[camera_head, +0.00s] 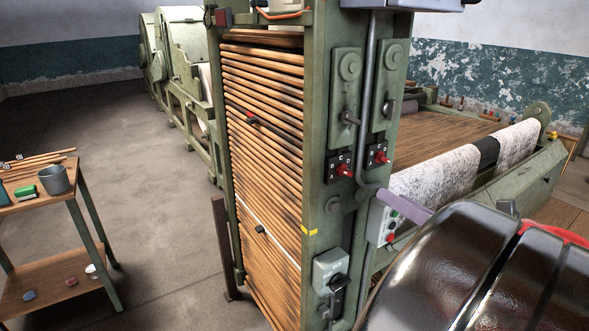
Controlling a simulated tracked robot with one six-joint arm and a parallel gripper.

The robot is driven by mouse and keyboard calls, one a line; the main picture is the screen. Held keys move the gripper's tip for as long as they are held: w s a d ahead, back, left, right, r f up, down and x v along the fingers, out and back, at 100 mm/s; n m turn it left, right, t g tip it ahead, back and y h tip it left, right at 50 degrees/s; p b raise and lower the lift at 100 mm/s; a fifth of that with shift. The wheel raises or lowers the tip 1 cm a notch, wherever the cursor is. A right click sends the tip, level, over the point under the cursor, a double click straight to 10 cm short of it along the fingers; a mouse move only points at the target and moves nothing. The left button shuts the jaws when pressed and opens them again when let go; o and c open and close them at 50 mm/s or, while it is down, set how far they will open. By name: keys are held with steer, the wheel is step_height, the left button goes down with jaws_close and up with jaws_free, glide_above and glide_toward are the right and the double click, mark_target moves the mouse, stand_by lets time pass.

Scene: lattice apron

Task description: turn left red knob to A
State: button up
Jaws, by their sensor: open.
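The left red knob (344,170) sits on a small black plate (333,165) on the green machine post. The plate has white letters around the knob; they are too small to read surely. Which letter the knob points at, I cannot tell. A second red knob (381,158) sits on a similar plate to its right and a little higher. My gripper's jaws do not show. A large shiny metal rounded body with a red stripe, probably part of my arm, fills the lower right, apart from the left knob in the picture.
Metal levers (350,118) stick out above the knobs. A grey conduit (366,100) runs between the plates. A lavender bar (405,206) and a button box (391,222) are below right. A switch box (330,268) is lower.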

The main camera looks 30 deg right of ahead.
mark_target(348, 173)
steer(key=shift+w+a, duration=0.15)
steer(key=shift+w, duration=3.3)
steer(key=shift+w+a, duration=0.1)
steer(key=shift+w, duration=3.35)
steer(key=shift+c, duration=0.4)
steer(key=c, duration=1)
steer(key=shift+n, duration=0.4)
steer(key=n, duration=1.1)
steer(key=shift+a, duration=0.2)
